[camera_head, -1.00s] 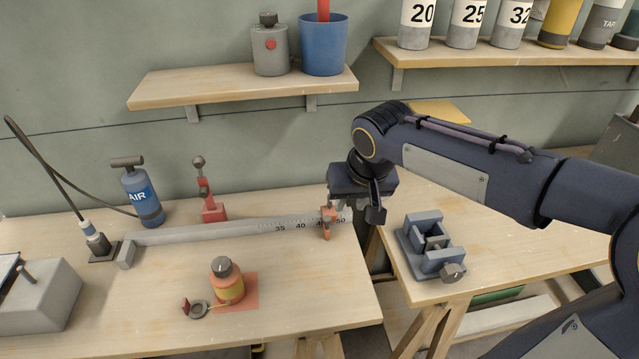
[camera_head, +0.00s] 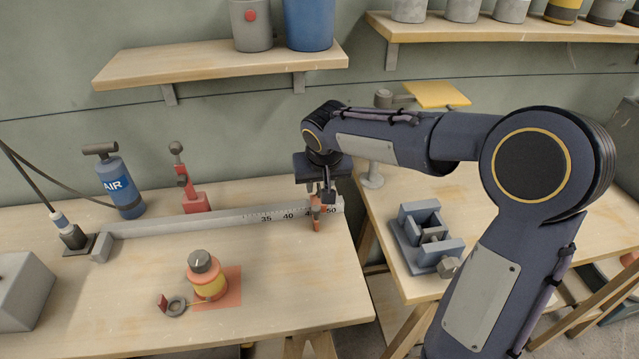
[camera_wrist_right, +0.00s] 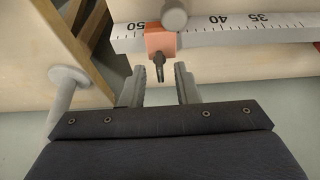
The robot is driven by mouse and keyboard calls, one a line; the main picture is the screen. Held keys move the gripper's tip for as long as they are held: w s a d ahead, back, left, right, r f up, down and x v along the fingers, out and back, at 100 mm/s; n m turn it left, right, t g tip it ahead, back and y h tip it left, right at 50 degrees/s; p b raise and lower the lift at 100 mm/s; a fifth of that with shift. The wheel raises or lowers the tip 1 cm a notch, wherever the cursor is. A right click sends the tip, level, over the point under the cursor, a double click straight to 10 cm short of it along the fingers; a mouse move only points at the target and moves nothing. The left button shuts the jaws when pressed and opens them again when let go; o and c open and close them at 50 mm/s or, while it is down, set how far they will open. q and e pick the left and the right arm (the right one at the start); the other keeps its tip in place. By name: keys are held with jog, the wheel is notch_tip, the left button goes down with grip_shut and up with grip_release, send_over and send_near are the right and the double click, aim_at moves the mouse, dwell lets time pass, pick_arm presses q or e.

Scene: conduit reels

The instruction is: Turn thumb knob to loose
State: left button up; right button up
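The orange stop (camera_head: 316,217) sits on the grey ruler bar (camera_head: 200,228), near the 45 to 50 marks. In the right wrist view the stop (camera_wrist_right: 160,41) shows with a small dark thumb knob (camera_wrist_right: 159,68) pointing toward my gripper. My right gripper (camera_wrist_right: 160,74) is open, with one finger on each side of the knob's end and a visible gap on both sides. In the head view my right gripper (camera_head: 326,192) hangs just above and behind the stop and hides part of it. The knob's setting cannot be read. My left gripper is not in view.
A grey round knob (camera_wrist_right: 174,15) shows beyond the stop. A red lever clamp (camera_head: 193,195) stands behind the bar. An orange and yellow pot (camera_head: 207,280) stands in front. A blue-grey vise (camera_head: 425,236) sits on the right bench. The front bench top is mostly clear.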

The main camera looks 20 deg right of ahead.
grip_shut()
jog(key=shift+r+n, duration=0.1)
jog(key=shift+n, duration=0.2)
jog(key=n+y+p, duration=0.1)
jog(key=n+p, duration=0.1)
jog(key=n, duration=0.1)
jog(key=shift+d+n+y+p, duration=0.15)
jog(key=shift+n+y+p, duration=0.15)
jog(key=n+y+p, duration=0.1)
jog(key=n+p, duration=0.1)
jog(key=n, duration=0.1)
jog(key=shift+n, duration=0.3)
jog(key=n+y, duration=0.1)
jog(key=n, duration=0.1)
jog(key=n+g+y+p, duration=0.1)
jog(key=n, duration=0.2)
jog(key=shift+w+d+g, duration=0.1)
jog(key=shift+d+g, duration=0.05)
jog(key=shift+g, duration=0.15)
jog(key=n+p, duration=0.1)
jog(key=n, duration=0.1)
jog(key=n+g+y, duration=0.1)
jog(key=n, duration=0.2)
jog(key=shift+w+g+p, duration=0.1)
jog(key=shift+g+p, duration=0.2)
jog(key=shift+p, duration=0.1)
